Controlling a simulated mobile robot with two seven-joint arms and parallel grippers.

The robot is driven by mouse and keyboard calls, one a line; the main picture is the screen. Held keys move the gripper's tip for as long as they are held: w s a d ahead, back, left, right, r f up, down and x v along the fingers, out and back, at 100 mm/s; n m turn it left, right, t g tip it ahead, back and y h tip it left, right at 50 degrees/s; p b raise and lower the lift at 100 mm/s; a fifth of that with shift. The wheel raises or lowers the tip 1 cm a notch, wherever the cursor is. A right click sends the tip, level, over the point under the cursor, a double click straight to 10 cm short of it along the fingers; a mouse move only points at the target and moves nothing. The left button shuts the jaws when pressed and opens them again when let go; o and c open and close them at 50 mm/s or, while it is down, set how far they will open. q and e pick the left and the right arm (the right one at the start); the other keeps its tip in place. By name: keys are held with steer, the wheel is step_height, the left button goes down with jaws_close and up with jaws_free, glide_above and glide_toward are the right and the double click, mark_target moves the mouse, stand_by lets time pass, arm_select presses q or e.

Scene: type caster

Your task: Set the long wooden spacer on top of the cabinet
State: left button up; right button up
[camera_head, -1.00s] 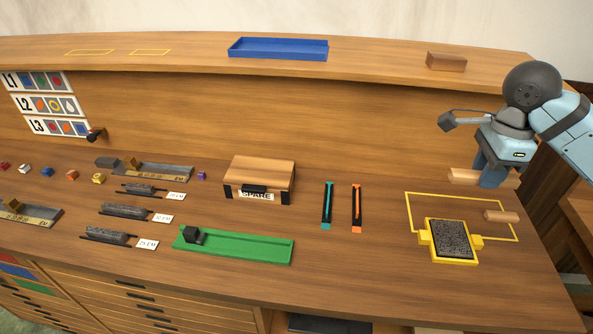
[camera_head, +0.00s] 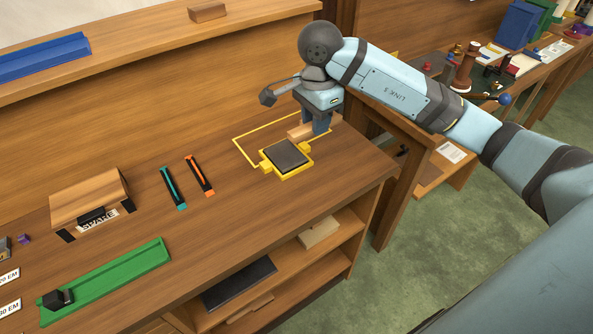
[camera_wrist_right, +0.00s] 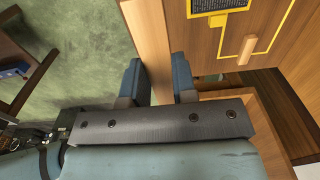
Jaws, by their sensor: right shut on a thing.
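The long wooden spacer (camera_wrist_right: 148,45) is a pale wooden bar between the two blue-grey fingers of my right gripper (camera_wrist_right: 155,80) in the wrist view. The fingers are shut on it. In the head view, the right gripper (camera_head: 318,124) is at the bench's right end, and part of the spacer (camera_head: 300,132) shows beside the fingers. The cabinet (camera_head: 215,195) is the wooden bench with a flat top, open shelves below and a raised ledge behind. I cannot tell the spacer's exact height above it. My left gripper is not in view.
A yellow-framed dark plate (camera_head: 287,157) sits within a yellow outline. A short wooden block (camera_wrist_right: 246,50) lies by the outline. A wooden block (camera_head: 207,12) and blue tray (camera_head: 42,58) are on the ledge. Teal (camera_head: 173,188) and orange (camera_head: 200,176) strips, a SPARE box (camera_head: 90,195) and green tray (camera_head: 110,285) stand leftward.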

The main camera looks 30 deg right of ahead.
mark_target(312, 184)
step_height(312, 184, down, 18)
steer(key=shift+r+p, duration=0.15)
steer(key=shift+p, duration=0.45)
steer(key=shift+f, duration=0.2)
steer(key=o, duration=0.9)
steer(key=shift+r, duration=0.1)
steer(key=shift+r, duration=0.2)
step_height(312, 184, up, 12)
steer(key=b, duration=0.1)
